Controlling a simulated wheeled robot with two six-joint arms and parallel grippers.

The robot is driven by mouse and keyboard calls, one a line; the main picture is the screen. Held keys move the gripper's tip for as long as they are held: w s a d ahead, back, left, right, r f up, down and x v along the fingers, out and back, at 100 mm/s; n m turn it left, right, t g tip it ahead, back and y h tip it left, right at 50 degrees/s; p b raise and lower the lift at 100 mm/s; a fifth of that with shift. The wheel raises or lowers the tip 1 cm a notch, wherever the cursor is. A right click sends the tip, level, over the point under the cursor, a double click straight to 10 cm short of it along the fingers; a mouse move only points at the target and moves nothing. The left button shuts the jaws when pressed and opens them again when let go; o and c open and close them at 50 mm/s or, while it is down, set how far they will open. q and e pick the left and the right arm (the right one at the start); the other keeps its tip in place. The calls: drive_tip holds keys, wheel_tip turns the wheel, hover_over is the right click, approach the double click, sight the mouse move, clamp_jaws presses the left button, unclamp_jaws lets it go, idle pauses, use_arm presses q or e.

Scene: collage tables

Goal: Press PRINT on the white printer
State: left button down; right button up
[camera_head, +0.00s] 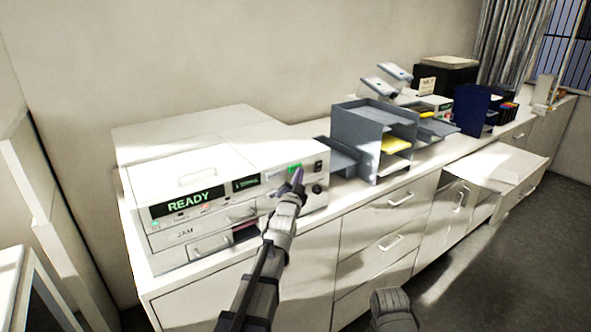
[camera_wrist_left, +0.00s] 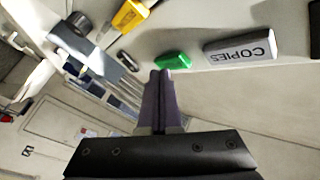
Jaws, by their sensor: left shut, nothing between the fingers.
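The white printer (camera_head: 228,182) stands on the cabinet top at the left, with a lit READY display (camera_head: 187,201) on its front. A green button (camera_head: 294,168) sits near the right end of its front panel. My left gripper (camera_head: 298,176) is shut and empty, its purple-grey fingertips right at the button in the head view. In the left wrist view, the green button (camera_wrist_left: 173,61) lies just beyond and to the right of the fingertips (camera_wrist_left: 161,74). I cannot tell whether they touch. No PRINT lettering is readable.
A grey COPIES label (camera_wrist_left: 240,48) and a yellow part (camera_wrist_left: 131,15) flank the button. Dark knobs (camera_head: 318,167) sit at the panel's right edge. A grey paper tray stack (camera_head: 356,138) stands right of the printer. An open drawer (camera_head: 495,165) juts out farther right.

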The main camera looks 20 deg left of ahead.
use_arm(q)
drive_tip(key=shift+w+a, duration=0.3)
drive_tip(key=shift+a, duration=0.1)
idle(0.8)
drive_tip(key=shift+s+d, duration=0.55)
drive_tip(key=shift+d, duration=0.15)
drive_tip(key=shift+s+d, duration=0.8)
drive_tip(key=shift+d, duration=0.2)
drive_tip(key=shift+s+d, duration=0.75)
drive_tip(key=shift+d, duration=0.25)
